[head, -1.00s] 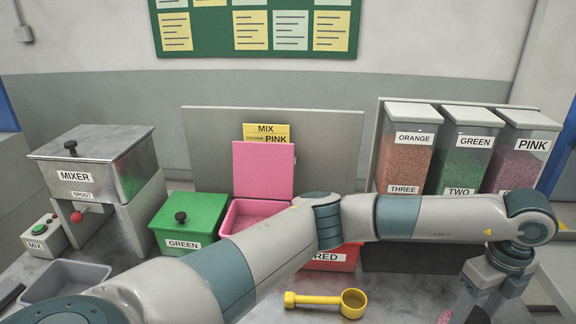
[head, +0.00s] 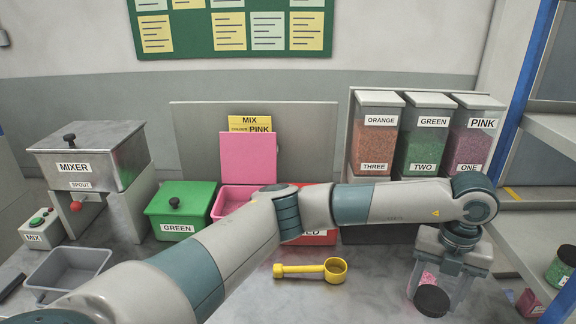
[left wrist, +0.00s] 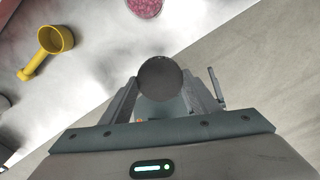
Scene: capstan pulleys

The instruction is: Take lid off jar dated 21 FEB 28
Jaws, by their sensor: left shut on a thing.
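My left gripper (head: 436,290) is at the lower right of the head view, pointing down, shut on a round black lid (head: 432,302). The lid also shows as a dark disc between the fingers in the left wrist view (left wrist: 161,79). A round patch of pink granules, seemingly an open jar (left wrist: 145,6), shows at the top of the left wrist view, apart from the lid. In the head view some pink (head: 428,279) shows behind the fingers, mostly hidden. No date label is readable. My right gripper is not in view.
A yellow scoop (head: 312,270) lies on the worktop. The grey tray (head: 68,272), mixer (head: 88,165), green bin (head: 185,208) and dispensers (head: 425,130) stand around. A shelf unit (head: 530,200) at right holds a green-filled jar (head: 562,266) and a pink one (head: 531,303).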

